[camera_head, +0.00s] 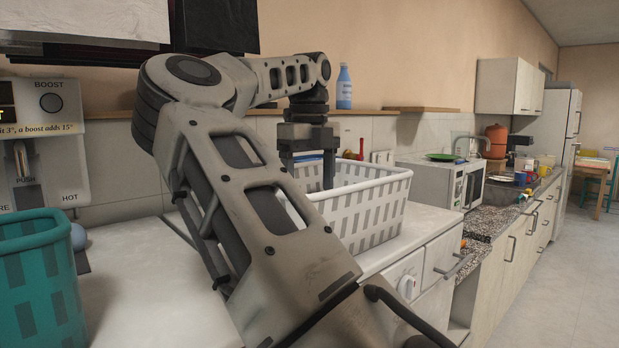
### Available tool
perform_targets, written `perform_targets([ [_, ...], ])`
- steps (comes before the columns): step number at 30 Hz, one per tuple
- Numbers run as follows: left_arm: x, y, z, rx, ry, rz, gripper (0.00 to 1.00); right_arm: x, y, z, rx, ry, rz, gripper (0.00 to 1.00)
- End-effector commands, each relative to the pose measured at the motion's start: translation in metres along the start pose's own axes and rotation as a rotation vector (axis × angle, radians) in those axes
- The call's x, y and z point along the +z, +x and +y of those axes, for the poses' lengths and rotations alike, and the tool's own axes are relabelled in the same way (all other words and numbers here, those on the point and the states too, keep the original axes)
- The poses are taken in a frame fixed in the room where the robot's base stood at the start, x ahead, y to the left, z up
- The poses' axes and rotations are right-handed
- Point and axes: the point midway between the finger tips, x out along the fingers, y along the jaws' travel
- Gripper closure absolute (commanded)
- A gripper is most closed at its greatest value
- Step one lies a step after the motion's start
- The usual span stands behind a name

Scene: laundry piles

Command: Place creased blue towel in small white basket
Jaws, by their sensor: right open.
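The small white basket (365,215) stands on the white counter top, right of the middle of the picture, with slotted sides. My right gripper (309,170) points down over the basket's left part, its two fingers spread apart. The right fingertip reaches below the rim line inside the basket. A small patch of blue (308,157) shows between and behind the fingers; I cannot tell whether it is the creased blue towel. My right arm hides the basket's near left side, and the basket's wall hides its floor. My left gripper is out of view.
A teal basket (42,280) stands at the left edge. A blue bottle (344,88) stands on the wall shelf behind. A white microwave (455,180) is right of the basket. Counter between the teal basket and my arm is mostly clear.

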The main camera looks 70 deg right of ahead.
Motion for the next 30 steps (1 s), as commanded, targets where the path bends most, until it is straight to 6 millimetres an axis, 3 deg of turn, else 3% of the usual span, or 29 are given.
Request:
perform_targets([
  [5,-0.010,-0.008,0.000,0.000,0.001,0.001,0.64,0.000,-0.015,0.000,0.000,-0.001,-0.001,0.23],
  [8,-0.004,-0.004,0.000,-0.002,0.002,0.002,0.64,0.001,-0.027,-0.001,-0.002,-0.003,-0.004,0.23],
  [18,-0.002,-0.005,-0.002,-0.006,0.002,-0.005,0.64,0.000,-0.106,-0.001,-0.001,-0.002,-0.002,0.23],
  [30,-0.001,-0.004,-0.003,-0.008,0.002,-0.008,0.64,0.000,-0.132,0.000,0.002,0.000,0.000,0.23],
])
